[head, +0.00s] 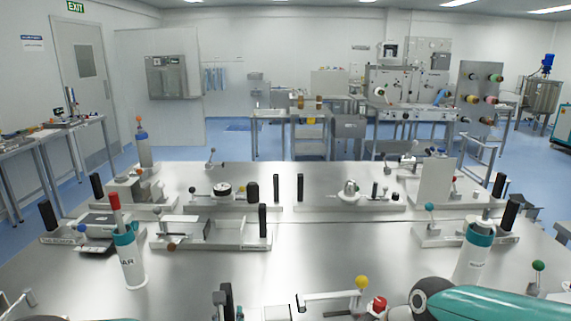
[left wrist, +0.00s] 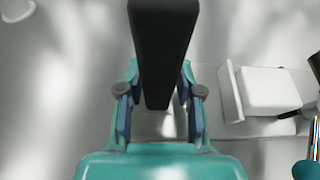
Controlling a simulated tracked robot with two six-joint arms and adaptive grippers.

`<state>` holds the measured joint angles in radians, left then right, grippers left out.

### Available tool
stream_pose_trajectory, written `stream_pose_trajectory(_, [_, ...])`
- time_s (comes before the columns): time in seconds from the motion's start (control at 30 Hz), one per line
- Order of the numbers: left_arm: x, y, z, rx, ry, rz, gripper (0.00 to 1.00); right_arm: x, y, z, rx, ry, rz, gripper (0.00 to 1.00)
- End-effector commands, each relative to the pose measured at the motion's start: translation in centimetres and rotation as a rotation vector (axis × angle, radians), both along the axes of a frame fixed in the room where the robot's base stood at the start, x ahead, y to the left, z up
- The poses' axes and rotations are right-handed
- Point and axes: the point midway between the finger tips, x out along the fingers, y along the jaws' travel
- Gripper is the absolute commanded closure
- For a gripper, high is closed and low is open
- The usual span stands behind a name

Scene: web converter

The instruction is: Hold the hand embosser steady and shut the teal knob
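In the left wrist view my left gripper (left wrist: 160,100) has its two fingers on either side of a black upright handle (left wrist: 163,45). Narrow gaps show between fingers and handle, so it looks open. A white block (left wrist: 272,90) stands right of the handle, and part of a teal piece (left wrist: 307,171) shows at the lower right corner. In the head view a teal knob (head: 430,207) sits on a device at the right with a white upright panel (head: 435,182) and a black handle (head: 509,214). I cannot tell which device is the embosser. My right gripper is not seen.
Several similar devices with black handles stand on the steel table (head: 330,245). White-and-teal cylinders (head: 131,264) (head: 470,265) stand at left and right. A yellow knob (head: 361,282) and a red knob (head: 378,303) show in front. The middle of the table is clear.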

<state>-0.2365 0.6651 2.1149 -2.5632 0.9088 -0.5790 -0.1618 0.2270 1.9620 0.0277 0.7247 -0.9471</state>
Motion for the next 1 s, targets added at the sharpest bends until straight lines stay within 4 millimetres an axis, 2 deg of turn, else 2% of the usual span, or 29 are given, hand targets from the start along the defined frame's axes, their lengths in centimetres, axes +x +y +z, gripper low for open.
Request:
stream_pose_trajectory(0.03, [0.1,0.0,0.1,-0.001,-0.004,0.000,0.52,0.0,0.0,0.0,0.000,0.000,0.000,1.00])
stream_pose_trajectory(0.1, [0.1,0.0,0.3,0.000,-0.007,0.001,0.44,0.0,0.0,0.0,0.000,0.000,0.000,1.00])
stream_pose_trajectory(0.4, [0.2,0.1,0.5,0.000,-0.013,0.003,0.44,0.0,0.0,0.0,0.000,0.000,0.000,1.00])
stream_pose_trajectory(0.53, [-0.6,0.0,0.9,0.000,-0.015,0.003,0.44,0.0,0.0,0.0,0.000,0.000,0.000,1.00])
stream_pose_trajectory(0.67, [-2.2,-0.2,1.6,0.001,-0.015,0.000,0.44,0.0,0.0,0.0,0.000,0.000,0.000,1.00])
stream_pose_trajectory(1.0, [-8.4,-0.8,4.0,-0.001,-0.012,0.001,0.44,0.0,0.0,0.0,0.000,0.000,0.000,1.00])
